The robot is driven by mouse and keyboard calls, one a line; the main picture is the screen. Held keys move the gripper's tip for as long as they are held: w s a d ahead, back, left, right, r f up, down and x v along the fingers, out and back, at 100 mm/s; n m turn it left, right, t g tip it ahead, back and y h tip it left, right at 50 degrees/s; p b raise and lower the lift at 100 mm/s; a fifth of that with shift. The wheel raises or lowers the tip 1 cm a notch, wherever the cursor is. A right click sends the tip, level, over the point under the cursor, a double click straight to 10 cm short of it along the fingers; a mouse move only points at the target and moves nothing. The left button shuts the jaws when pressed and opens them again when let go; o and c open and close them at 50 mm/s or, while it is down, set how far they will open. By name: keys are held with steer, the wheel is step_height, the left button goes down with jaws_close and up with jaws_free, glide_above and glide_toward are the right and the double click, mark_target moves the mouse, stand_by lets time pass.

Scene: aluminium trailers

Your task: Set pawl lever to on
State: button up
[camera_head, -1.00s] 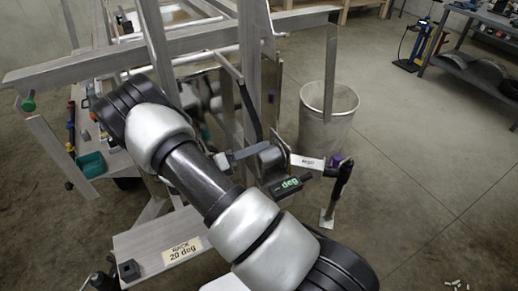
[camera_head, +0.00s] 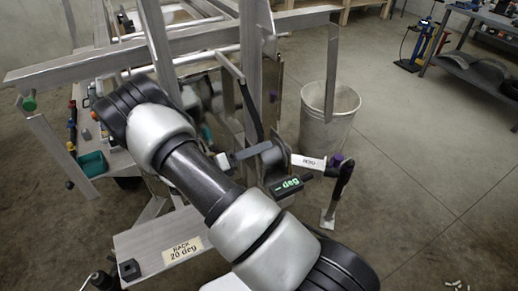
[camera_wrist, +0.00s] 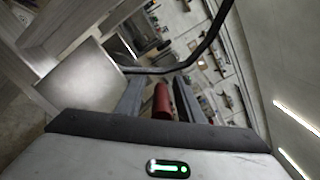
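In the wrist view my gripper (camera_wrist: 163,100) has its two grey fingers apart. A red cylinder-shaped grip (camera_wrist: 162,101) shows between them, with a dark bar beside it. I cannot tell whether the fingers touch the red grip, or whether it is the pawl lever. In the head view the winch drum (camera_head: 271,155) sits on the trailer frame, just right of my arm. A white-labelled bar (camera_head: 308,162) extends from it to a dark upright handle (camera_head: 341,180) with a purple part. My arm hides my gripper in the head view, and no pawl lever is clearly identifiable there.
An angle display (camera_head: 287,186) reads "– deg" below the winch. Aluminium trailer beams (camera_head: 190,42) surround my arm. A plate labelled "RACK 20 deg" (camera_head: 184,249) lies at the lower left. A grey bin (camera_head: 327,118) stands behind the winch. The floor on the right is mostly open.

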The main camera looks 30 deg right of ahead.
steer(key=a, duration=1.7)
steer(key=shift+s+a+b, duration=0.2)
steer(key=shift+s+b, duration=0.1)
steer(key=shift+b, duration=0.05)
steer(key=s+d+r+m+g+y+p, duration=0.1)
steer(key=s+d+r+m+y+p, duration=0.1)
steer(key=s+r+m+y, duration=0.3)
steer(key=d+r+m+g+y+p, duration=0.1)
steer(key=d+r+m, duration=0.1)
steer(key=r+m, duration=0.35)
steer(key=s+d+r+m+g+y+p, duration=0.1)
steer(key=s+d+r+m+y+p, duration=0.2)
steer(key=r, duration=0.5)
steer(key=s+a+r+m+t+y+p, duration=0.2)
steer(key=s+r+m+t+y, duration=0.2)
steer(key=s+r+m, duration=0.2)
steer(key=s+a+r+m+t+y+p, duration=0.2)
steer(key=s+r+m+t+y+p, duration=0.1)
steer(key=r+m, duration=0.6)
steer(key=s+r+t+y, duration=0.1)
steer(key=s+r+y, duration=0.1)
steer(key=s, duration=0.1)
